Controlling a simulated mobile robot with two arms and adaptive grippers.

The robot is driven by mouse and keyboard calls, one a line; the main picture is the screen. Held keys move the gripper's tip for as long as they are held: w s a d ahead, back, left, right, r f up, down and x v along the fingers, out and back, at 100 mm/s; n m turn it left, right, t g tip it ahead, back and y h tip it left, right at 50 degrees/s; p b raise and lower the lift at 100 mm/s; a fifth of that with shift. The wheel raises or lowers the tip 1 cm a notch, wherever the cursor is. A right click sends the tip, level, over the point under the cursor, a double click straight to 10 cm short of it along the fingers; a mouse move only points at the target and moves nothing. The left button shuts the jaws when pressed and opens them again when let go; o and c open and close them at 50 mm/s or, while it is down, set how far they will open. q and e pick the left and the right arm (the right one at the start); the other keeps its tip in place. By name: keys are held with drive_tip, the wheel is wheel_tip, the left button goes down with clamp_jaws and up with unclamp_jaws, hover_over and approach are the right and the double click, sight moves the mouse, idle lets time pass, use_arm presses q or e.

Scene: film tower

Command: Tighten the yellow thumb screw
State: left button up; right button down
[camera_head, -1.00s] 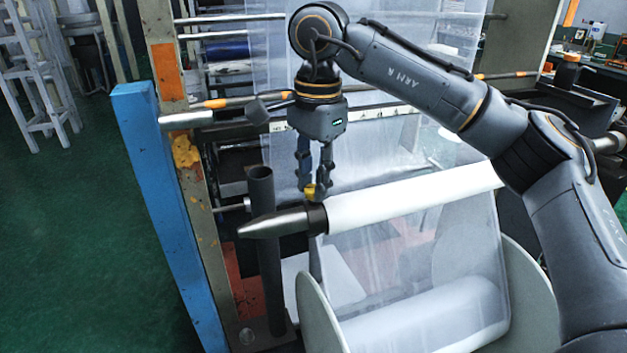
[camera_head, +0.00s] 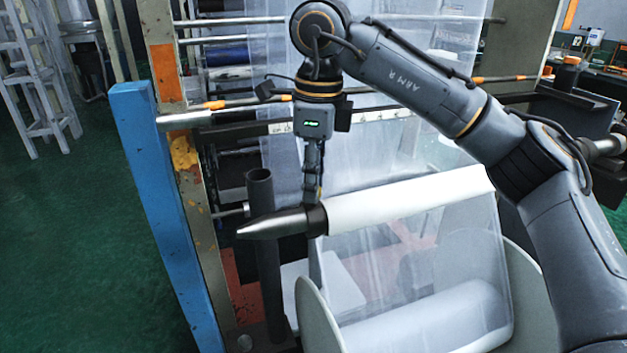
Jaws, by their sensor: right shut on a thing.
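The yellow thumb screw (camera_head: 320,193) stands on top of the dark collar (camera_head: 316,217) at the left end of the white roll shaft. It is mostly hidden behind my fingers, with only a sliver showing. My right gripper (camera_head: 312,194) points straight down over the collar, shut on the thumb screw. Its fingers are seen nearly edge-on, one in front of the other. My left gripper is not in view.
The white roll (camera_head: 410,199) runs to the right from the collar. A tapered dark tip (camera_head: 268,225) points left, close to an upright dark post (camera_head: 264,260). Clear film (camera_head: 390,140) hangs behind, and a blue frame post (camera_head: 165,210) stands at left.

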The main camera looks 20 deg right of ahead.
drive_tip(key=m, duration=0.5)
drive_tip(key=shift+s+f+m+b, duration=0.1)
drive_tip(key=shift+m+b, duration=0.2)
drive_tip(key=shift+b, duration=0.1)
idle(0.4)
drive_tip(key=c, duration=1.1)
unclamp_jaws()
wheel_tip(320, 180, up, 12)
drive_tip(key=shift+s, duration=0.35)
